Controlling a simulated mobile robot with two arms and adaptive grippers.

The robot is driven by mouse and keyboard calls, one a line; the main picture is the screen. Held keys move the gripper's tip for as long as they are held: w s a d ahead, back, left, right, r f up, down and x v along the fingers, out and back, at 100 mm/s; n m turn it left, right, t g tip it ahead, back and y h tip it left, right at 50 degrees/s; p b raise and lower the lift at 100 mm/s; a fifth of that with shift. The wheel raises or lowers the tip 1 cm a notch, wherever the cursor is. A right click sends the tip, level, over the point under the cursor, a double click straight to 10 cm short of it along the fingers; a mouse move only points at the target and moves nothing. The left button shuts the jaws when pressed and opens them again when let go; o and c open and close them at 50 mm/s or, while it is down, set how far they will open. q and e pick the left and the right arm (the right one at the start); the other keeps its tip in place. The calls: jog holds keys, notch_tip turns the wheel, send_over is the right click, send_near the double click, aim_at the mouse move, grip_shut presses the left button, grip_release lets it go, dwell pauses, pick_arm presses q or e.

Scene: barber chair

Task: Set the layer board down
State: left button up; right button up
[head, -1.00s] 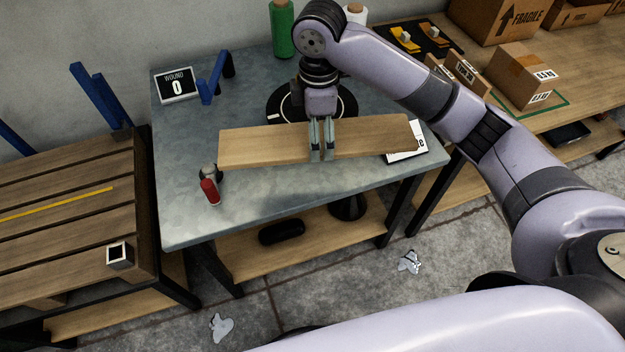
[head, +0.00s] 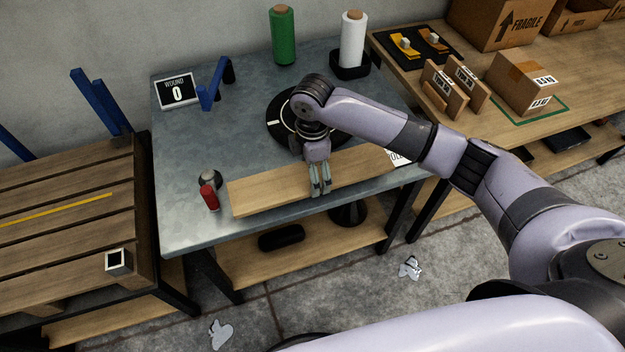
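The layer board (head: 265,191) is a long, flat wooden plank. It lies lengthwise along the front part of the grey metal table (head: 190,232), slightly tilted in the picture, with its right end near a white label card (head: 398,158). My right gripper (head: 320,191) reaches down over the middle of the board with its fingers shut on it near the front edge. I cannot tell whether the board touches the tabletop. My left gripper is not in view.
A dark round turntable (head: 277,122) sits behind the board. A red-handled tool (head: 209,197) stands close to its left end. A green roll (head: 283,36), a white roll (head: 352,40), a blue bracket (head: 213,88) and a counter sign (head: 177,91) stand farther back. A slatted pallet (head: 65,205) is at left.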

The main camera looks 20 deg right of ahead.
jog(key=shift+f, duration=2.2)
jog(key=o, duration=1.4)
jog(key=shift+f, duration=0.1)
notch_tip(320, 180, up, 12)
jog(key=shift+r, duration=0.15)
